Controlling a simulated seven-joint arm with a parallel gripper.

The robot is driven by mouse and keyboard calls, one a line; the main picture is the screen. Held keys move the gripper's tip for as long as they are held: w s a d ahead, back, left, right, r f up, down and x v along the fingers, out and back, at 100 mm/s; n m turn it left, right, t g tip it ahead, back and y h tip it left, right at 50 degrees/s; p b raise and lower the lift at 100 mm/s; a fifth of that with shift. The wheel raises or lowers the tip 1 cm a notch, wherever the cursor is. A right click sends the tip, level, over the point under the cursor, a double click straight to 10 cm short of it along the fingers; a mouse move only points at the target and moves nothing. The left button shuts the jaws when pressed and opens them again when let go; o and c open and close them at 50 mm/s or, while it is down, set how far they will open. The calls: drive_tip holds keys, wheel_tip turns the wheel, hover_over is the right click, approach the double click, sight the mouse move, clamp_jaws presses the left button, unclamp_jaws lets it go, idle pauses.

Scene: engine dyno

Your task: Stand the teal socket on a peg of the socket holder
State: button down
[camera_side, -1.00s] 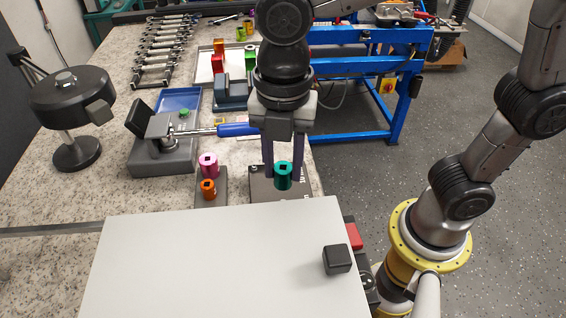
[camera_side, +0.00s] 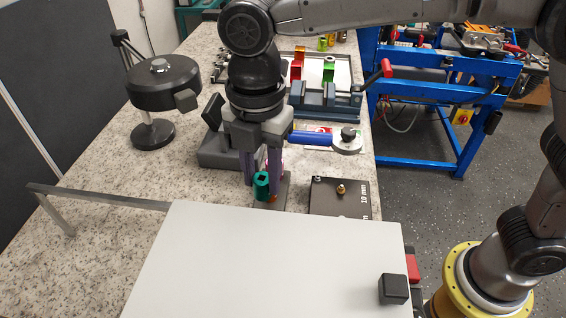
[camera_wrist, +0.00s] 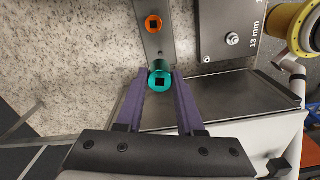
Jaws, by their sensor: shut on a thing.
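The teal socket (camera_side: 261,186), with a square hole in its top, is upright between the fingers of my gripper (camera_side: 262,176). My gripper is shut on it. In the wrist view the teal socket (camera_wrist: 160,79) shows between the purple fingertips (camera_wrist: 160,80), over the near end of the grey strip-shaped socket holder (camera_wrist: 153,48). The orange socket (camera_wrist: 154,24) stands further along that holder.
A dark plate with studs and size marks (camera_side: 328,205) lies right of the holder. A large pale panel (camera_side: 262,262) fills the foreground. A blue-handled tool (camera_side: 311,138) lies behind the plate. A black round device on a stand (camera_side: 165,85) is at left.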

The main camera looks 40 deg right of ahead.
sight(264, 197)
drive_tip(key=shift+f, duration=2.45)
drive_tip(key=shift+f, duration=1.1)
drive_tip(key=shift+c, duration=2.2)
unclamp_jaws()
